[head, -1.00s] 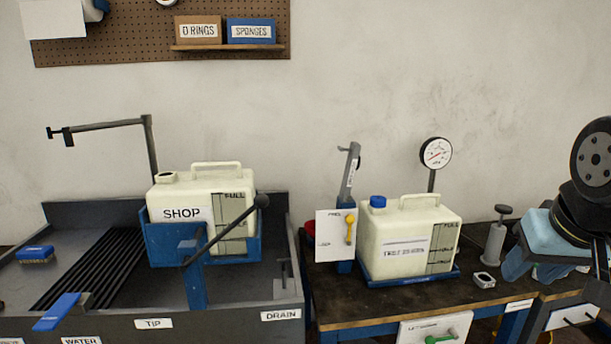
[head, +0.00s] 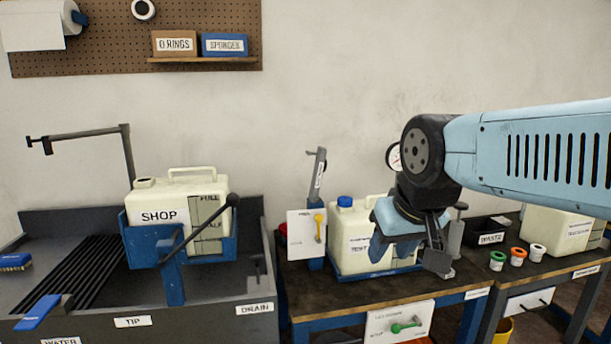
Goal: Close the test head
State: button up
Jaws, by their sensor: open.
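The test head looks to be the grey arm (head: 317,180) that stands raised on a blue post at the left of the test bench; a small label is on it. A white plate (head: 301,240) with a yellow lever (head: 319,228) is beside the post. The cream test tank (head: 347,232) with a blue cap (head: 344,201) sits in a blue tray just right of the post. My gripper (head: 437,262) is open and hangs in front of the tank's right part, hiding it. I cannot tell if it touches the tank.
My arm covers part of the gauge (head: 393,157). A SHOP tank (head: 178,207) stands in a blue cradle in the sink at left. A green lever (head: 404,326) is on the bench front. Small coloured pots (head: 517,256) and another tank (head: 556,235) stand at right.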

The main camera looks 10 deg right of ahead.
aim_at(320, 162)
jog(key=u, duration=0.05)
jog(key=i, duration=1)
jog(key=z, duration=0.05)
